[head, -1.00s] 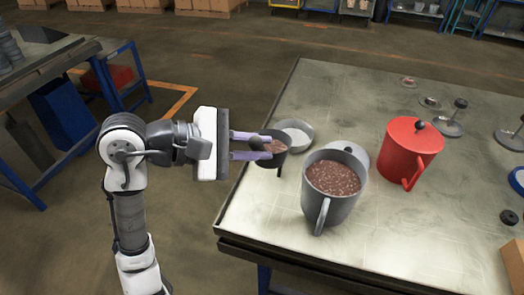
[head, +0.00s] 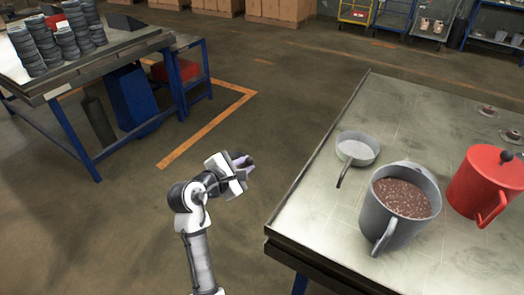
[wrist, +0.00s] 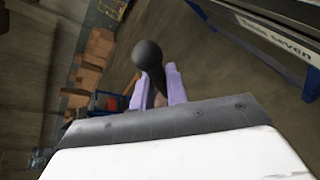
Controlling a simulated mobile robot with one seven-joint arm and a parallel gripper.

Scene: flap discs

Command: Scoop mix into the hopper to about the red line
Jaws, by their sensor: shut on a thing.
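My gripper (head: 244,160) is over the open floor between two tables, left of the right table's edge. A little brown shows between the fingers. The scoop's bowl is mostly hidden, so I cannot tell how full it is. A large grey pot (head: 382,225) with a handle stands on the right table, holding brown speckled mix (head: 403,197). I do not see a hopper or a red line.
On the right table (head: 312,215), a small grey pan (head: 357,150) with pale contents and a red lidded can (head: 486,182) stand by the pot. The left table (head: 100,62) bears stacks of dark discs (head: 68,42). Bare floor lies between the tables.

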